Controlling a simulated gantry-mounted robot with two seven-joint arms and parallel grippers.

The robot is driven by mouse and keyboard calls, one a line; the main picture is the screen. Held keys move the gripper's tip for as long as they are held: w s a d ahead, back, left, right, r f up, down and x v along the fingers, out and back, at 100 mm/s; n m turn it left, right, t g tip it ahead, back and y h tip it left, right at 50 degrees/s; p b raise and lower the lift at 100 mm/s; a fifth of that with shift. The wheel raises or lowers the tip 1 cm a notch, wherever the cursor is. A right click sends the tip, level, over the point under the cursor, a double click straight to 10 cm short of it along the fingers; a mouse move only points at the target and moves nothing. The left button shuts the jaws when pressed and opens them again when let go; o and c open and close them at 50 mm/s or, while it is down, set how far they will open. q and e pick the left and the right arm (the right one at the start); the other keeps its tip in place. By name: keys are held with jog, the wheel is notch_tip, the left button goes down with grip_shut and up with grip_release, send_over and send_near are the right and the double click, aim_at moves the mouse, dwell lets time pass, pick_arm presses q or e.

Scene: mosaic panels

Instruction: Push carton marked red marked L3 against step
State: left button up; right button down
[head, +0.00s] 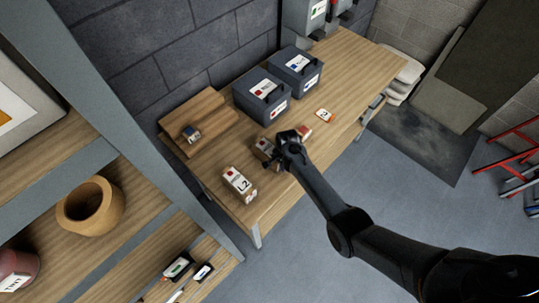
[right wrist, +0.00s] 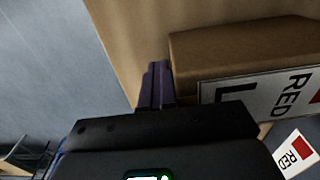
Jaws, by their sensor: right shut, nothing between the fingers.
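A brown carton (right wrist: 245,45) fills the right of the right wrist view, with a white label reading RED and an L; the digit is hidden. In the head view a brown carton (head: 262,146) shows partly behind my right gripper (head: 270,160). That gripper is shut and empty. Its fingers (right wrist: 158,85) are close beside the carton's left end in the wrist view; I cannot tell whether they touch. The raised wooden step (head: 205,103) is at the table's left back, apart from the carton. My left gripper is not in view.
A carton marked L2 (head: 240,183) stands near the table's front left. A small dark box (head: 192,133) sits on the step. Two grey bins (head: 262,97) (head: 296,70) stand at the back. A small card (head: 325,115) lies to the right. The table between carton and step looks clear.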

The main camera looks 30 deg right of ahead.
aim_at(270, 154)
jog(key=shift+w+a, duration=0.1)
jog(key=shift+w, duration=0.15)
jog(key=shift+w+a+b, duration=0.15)
jog(key=shift+w+b, duration=0.45)
jog(key=shift+b, duration=0.15)
jog(key=shift+w+a+b, duration=0.25)
jog(key=shift+w+b, duration=0.6)
jog(key=shift+w, duration=0.05)
jog(key=shift+w, duration=0.15)
jog(key=shift+w, duration=0.1)
jog(key=shift+a, duration=0.1)
jog(key=shift+w+a+b, duration=0.15)
jog(key=shift+w+b, duration=0.4)
jog(key=shift+b, duration=0.15)
jog(key=shift+w+a+b, duration=0.15)
jog(key=shift+w+b, duration=0.35)
jog(key=shift+b, duration=0.2)
jog(key=shift+w+a+b, duration=0.15)
jog(key=shift+w+b, duration=0.45)
jog(key=shift+b, duration=0.1)
jog(key=shift+w, duration=0.25)
